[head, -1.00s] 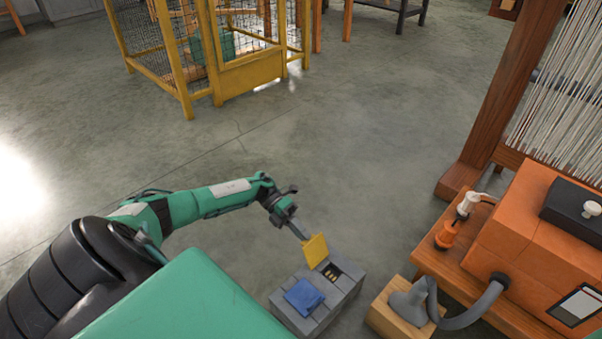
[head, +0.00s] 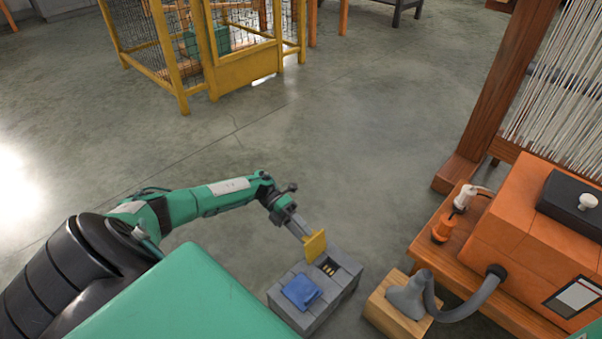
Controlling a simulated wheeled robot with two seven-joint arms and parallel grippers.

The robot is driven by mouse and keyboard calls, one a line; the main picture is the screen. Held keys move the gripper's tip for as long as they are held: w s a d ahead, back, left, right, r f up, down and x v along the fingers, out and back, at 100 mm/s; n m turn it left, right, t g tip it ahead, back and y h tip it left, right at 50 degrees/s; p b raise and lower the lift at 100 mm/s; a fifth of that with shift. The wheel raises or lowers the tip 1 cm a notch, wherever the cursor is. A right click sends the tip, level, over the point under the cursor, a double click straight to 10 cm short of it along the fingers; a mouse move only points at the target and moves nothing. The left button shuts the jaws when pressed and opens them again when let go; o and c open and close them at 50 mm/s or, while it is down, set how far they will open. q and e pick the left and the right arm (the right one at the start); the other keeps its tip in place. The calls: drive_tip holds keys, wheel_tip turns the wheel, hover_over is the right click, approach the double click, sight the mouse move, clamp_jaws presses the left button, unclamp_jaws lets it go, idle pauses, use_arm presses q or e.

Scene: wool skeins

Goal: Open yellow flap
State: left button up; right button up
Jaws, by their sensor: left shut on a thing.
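The yellow flap (head: 315,245) stands raised, close to upright, at the back edge of a grey box (head: 313,312). Beside it an opening (head: 328,265) shows in the box top, with small yellowish items inside. A blue flap (head: 301,292) lies on the nearer part of the same box top. My left gripper (head: 304,234) reaches in from the left and is shut on the yellow flap at its left side. The fingertips are small and partly hidden by the flap. My right gripper is not in view.
Right of the box, a grey hose nozzle (head: 408,299) rests on a wooden block (head: 385,308). An orange machine (head: 535,225) stands on a wooden bench (head: 425,246). A yellow mesh cage (head: 236,75) stands at the back. The floor between is clear.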

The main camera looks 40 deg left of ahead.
use_arm(q)
drive_tip(key=shift+s+f, duration=0.2)
drive_tip(key=shift+f, duration=0.25)
drive_tip(key=p+v, duration=0.2)
drive_tip(key=v, duration=1.2)
drive_tip(key=shift+w+r+p, duration=0.25)
drive_tip(key=shift+r+p, duration=0.05)
drive_tip(key=shift+r, duration=0.1)
